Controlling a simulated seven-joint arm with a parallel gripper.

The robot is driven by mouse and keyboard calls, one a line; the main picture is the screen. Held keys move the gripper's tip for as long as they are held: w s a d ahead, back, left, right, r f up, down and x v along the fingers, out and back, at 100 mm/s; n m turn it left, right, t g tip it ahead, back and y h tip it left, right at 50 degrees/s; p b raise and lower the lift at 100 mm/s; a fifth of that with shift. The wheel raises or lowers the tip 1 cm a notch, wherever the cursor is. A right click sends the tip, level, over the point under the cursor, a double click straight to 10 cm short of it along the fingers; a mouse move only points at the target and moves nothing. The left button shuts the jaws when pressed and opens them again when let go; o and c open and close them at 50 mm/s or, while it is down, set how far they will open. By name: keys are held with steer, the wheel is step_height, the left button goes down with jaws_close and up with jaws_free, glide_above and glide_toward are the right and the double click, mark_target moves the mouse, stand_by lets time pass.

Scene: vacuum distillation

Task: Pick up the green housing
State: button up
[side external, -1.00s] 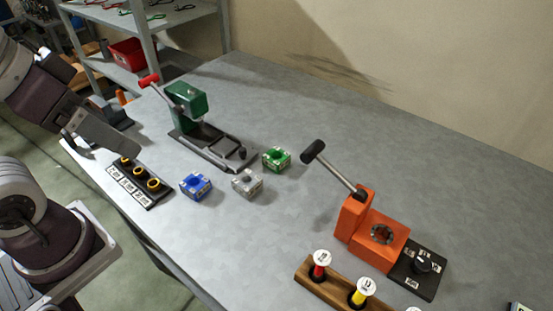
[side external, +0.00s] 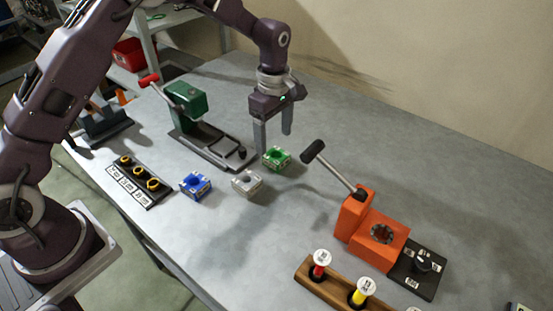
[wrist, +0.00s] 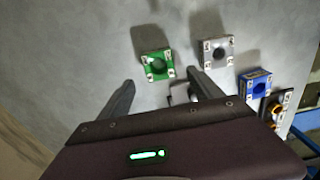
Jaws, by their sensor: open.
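The green housing (side external: 276,158) is a small square block with a round hole in its top and pale corner pieces. It sits on the grey table beside the green press. My gripper (side external: 274,143) is open and empty, pointing down above and close to the green housing. In the wrist view the green housing (wrist: 157,65) lies ahead of the gap between the two fingers of my gripper (wrist: 160,88), and nothing hides its top. I cannot tell the exact height of the fingertips above it.
A grey housing (side external: 247,183) and a blue housing (side external: 195,185) sit left of the green one. The green press (side external: 187,104) with a red-tipped lever stands behind left. An orange press (side external: 374,236) with a black-tipped lever stands at right. The table (side external: 400,130) is clear at the back right.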

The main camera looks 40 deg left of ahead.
mark_target(276, 154)
steer(key=f, duration=0.6)
steer(key=shift+d, duration=0.35)
jaws_close()
